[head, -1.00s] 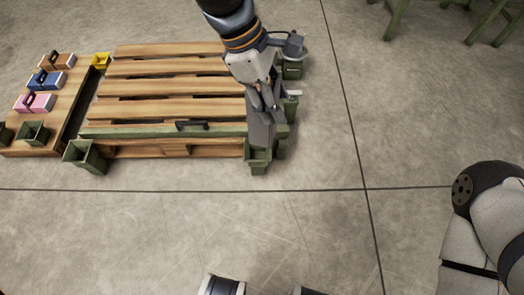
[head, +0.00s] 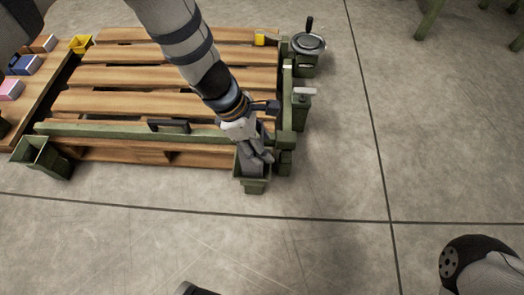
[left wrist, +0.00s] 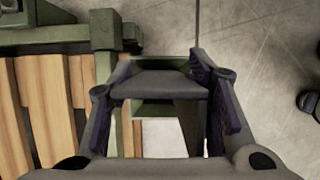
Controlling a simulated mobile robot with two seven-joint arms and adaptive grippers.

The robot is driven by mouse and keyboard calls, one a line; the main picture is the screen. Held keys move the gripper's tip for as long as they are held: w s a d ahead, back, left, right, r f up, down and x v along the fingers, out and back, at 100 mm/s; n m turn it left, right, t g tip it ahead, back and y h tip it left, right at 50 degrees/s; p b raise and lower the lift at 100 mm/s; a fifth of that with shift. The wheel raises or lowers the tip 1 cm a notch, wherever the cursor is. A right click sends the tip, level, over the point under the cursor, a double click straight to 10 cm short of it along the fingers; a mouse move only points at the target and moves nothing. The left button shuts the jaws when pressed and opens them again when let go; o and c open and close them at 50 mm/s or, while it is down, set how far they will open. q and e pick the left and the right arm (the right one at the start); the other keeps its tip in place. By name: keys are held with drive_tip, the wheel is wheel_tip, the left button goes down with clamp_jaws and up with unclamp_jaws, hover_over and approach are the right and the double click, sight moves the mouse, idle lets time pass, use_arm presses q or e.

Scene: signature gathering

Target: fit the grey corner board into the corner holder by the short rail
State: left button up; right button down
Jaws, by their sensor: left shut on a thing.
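My left gripper (head: 262,158) is shut on the grey corner board (head: 249,166), low over the green corner holder (head: 257,186) at the pallet's front right corner. In the head view the board's lower part shows within the holder's mouth; its depth is hidden. In the left wrist view the board (left wrist: 160,85) spans between the two fingers, with the green holder (left wrist: 152,108) behind it. The short rail (head: 287,95) is the green bar along the pallet's right end.
The wooden pallet (head: 170,77) has a long green front rail (head: 105,131) with a black handle. Another green holder (head: 42,158) stands at its front left.

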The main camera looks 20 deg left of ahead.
sight(249, 168)
use_arm(q)
drive_tip(key=shift+f, duration=1.05)
drive_tip(key=shift+f, duration=0.35)
drive_tip(key=o, duration=1.2)
drive_tip(key=shift+o, duration=0.2)
